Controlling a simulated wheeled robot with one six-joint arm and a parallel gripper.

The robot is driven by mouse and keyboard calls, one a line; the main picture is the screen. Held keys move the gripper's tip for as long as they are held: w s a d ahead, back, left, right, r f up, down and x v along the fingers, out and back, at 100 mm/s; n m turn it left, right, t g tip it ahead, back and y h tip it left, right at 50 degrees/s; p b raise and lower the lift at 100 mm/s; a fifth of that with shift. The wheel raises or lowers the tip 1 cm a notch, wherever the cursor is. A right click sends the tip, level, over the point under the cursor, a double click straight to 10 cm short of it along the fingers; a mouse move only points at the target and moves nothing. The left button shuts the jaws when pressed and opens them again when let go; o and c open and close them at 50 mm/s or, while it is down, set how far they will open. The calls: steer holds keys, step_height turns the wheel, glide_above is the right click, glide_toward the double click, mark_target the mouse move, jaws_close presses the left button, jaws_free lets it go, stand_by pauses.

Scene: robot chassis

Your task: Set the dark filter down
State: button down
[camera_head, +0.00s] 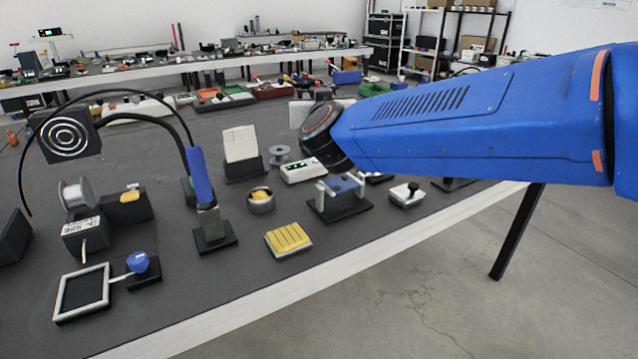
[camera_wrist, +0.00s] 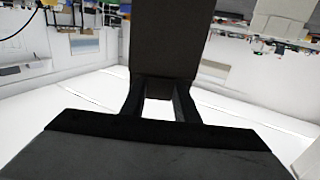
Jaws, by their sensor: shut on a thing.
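A dark, flat-faced block (camera_wrist: 165,40), which looks like the dark filter, fills the upper middle of the wrist view. My gripper (camera_wrist: 160,92) is shut on it, with a black finger on each side of its near end. A bright gap shows between the fingers. The far end of the block runs out of the top of the picture. In the head view my blue arm reaches in from the right over the bench. My gripper and the held filter cannot be made out there, hidden at or behind the dark wrist end.
The dark bench (camera_head: 355,238) holds a fume extractor head (camera_head: 68,133) on a curved hose, a yellow ribbed pad (camera_head: 288,239), a round tin (camera_head: 261,202), a white-framed square (camera_head: 82,292) and a small stand (camera_head: 340,205). Bare bench shows front centre-left.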

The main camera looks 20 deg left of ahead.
steer(key=f, duration=1.2)
steer(key=shift+s+a, duration=0.1)
steer(key=shift+s, duration=0.2)
steer(key=c, duration=1.4)
jaws_free()
steer(key=shift+f, duration=0.1)
steer(key=v, duration=1.2)
